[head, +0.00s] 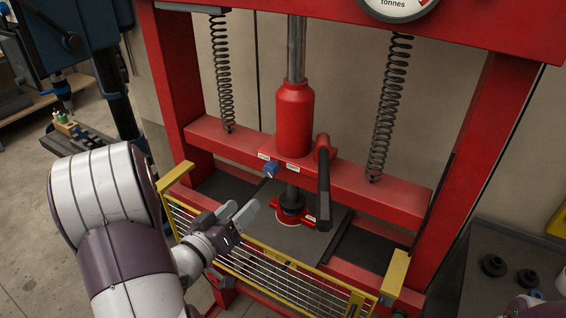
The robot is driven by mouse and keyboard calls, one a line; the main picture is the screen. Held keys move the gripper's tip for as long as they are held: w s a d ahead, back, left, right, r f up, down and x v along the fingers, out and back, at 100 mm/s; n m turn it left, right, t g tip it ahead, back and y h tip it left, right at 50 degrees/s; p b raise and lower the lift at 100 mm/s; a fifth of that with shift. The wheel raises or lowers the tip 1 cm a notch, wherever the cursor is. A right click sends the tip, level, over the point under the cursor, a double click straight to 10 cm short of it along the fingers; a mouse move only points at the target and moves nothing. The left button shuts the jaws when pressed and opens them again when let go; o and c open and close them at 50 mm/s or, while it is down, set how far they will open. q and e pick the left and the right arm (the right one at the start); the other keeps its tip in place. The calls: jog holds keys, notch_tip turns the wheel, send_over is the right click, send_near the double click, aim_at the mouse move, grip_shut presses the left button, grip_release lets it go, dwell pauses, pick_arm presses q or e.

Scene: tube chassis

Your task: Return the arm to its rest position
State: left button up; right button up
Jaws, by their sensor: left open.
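My left arm comes in from the left, and its gripper (242,207) is over the yellow-framed guard (262,262) at the front of the red press (160,95). The gripper is open, with nothing visible between its two grey fingers. The fingers point toward the press bed (285,238); I cannot tell whether they touch the guard. My right gripper is not in view.
The press has a red jack (294,118), a dark lever (323,190), two springs and a gauge (398,5). A blue machine (75,40) stands at the left. A dark bench (500,245) with black round parts is at the right.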

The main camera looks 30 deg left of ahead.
pick_arm(q)
jog(key=s+a+f+g+y, duration=0.45)
jog(key=s+f+g, duration=0.35)
jog(key=f+g, duration=0.4)
jog(key=d+r+m+g+h, duration=0.3)
jog(key=d+m, duration=0.2)
jog(key=d, duration=1.2)
jog(key=shift+w+d+g, duration=0.15)
jog(key=shift+w+g, duration=0.15)
jog(key=shift+g, duration=0.1)
jog(key=shift+r, duration=0.1)
